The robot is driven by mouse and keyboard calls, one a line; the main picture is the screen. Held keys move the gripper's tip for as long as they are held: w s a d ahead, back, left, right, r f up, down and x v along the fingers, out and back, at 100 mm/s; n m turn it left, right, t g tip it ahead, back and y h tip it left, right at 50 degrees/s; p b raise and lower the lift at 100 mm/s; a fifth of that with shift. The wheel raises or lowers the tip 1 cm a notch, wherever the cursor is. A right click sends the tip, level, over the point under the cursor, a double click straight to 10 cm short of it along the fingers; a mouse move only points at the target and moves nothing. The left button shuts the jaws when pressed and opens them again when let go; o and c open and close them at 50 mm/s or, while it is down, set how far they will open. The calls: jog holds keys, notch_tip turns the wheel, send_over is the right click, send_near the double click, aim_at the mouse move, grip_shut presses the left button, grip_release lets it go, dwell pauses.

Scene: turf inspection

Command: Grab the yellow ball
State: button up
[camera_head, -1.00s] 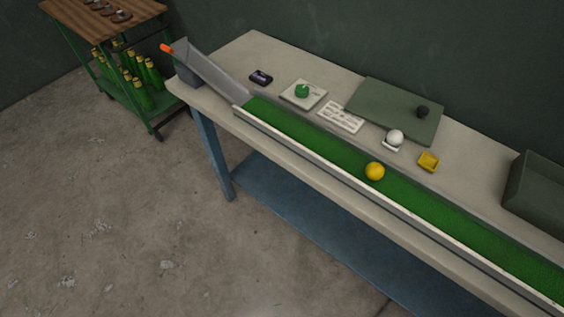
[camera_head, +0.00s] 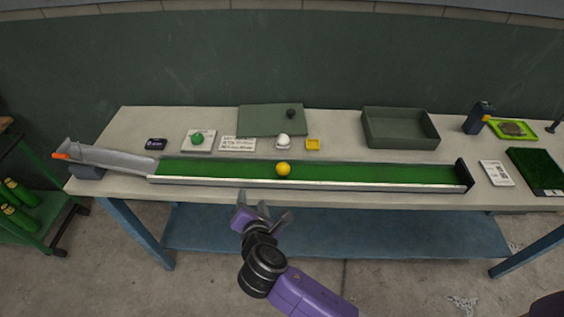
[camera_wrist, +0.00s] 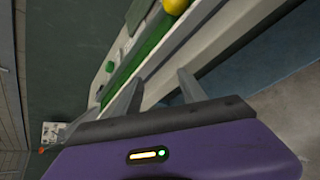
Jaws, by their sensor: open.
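The yellow ball (camera_head: 283,169) rests on the green turf strip of a long low-walled channel (camera_head: 350,184) on the table, near the middle of its length. In the wrist view the ball (camera_wrist: 175,6) is cut by the top edge, beyond my fingers. My gripper (camera_head: 268,209) is open and empty, in front of the table, below and slightly left of the ball in the head view. It is apart from the ball and the channel. In the wrist view the gripper's two fingers (camera_wrist: 160,94) are spread with nothing between them.
A grey ramp (camera_head: 110,159) joins the channel's left end. A dark end stop (camera_head: 464,174) closes its right.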

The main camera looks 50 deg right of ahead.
aim_at(281, 171)
jog(key=d+r+n+g+h, duration=0.1)
jog(key=d, duration=0.1)
jog(key=s+d+r+n+g+h, duration=0.1)
jog(key=d+n+g+h, duration=0.1)
jog(key=s+d+r+n+g+h, duration=0.1)
jog(key=d+g, duration=0.1)
jog(key=shift+r+n+h, duration=0.3)
jog(key=shift+n+h, duration=0.1)
jog(key=p+x, duration=0.1)
jog(key=x, duration=0.6)
jog(key=shift+w+d+f, duration=0.15)
jog(key=shift+d, duration=0.2)
grip_shut()
jog(key=shift+r, duration=0.2)
